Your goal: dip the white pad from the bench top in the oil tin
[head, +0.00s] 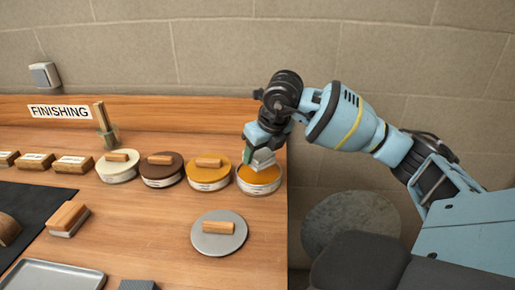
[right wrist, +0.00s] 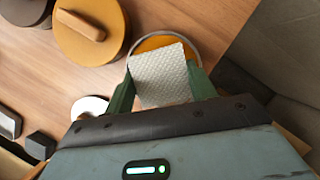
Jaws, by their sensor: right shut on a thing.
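My right gripper (head: 258,155) is shut on the white pad (head: 264,159). In the right wrist view the pad (right wrist: 160,74) is a pale, textured block between my green fingers (right wrist: 162,92). It is over the mouth of the open oil tin (head: 258,188), a round tin with orange oil inside, at the bench's right end. The tin's rim (right wrist: 193,50) shows behind the pad. I cannot tell whether the pad's lower face touches the oil. A grey lid (head: 208,244) with a wooden handle lies on the bench in front. My left gripper is not in view.
Three lidded tins, cream (head: 117,175), brown (head: 161,177) and yellow (head: 208,179), stand in a row left of the open tin. A wood-backed block (head: 68,219), a dark mat (head: 28,205) and a grey tray (head: 52,277) are at left. The bench's right edge is close by.

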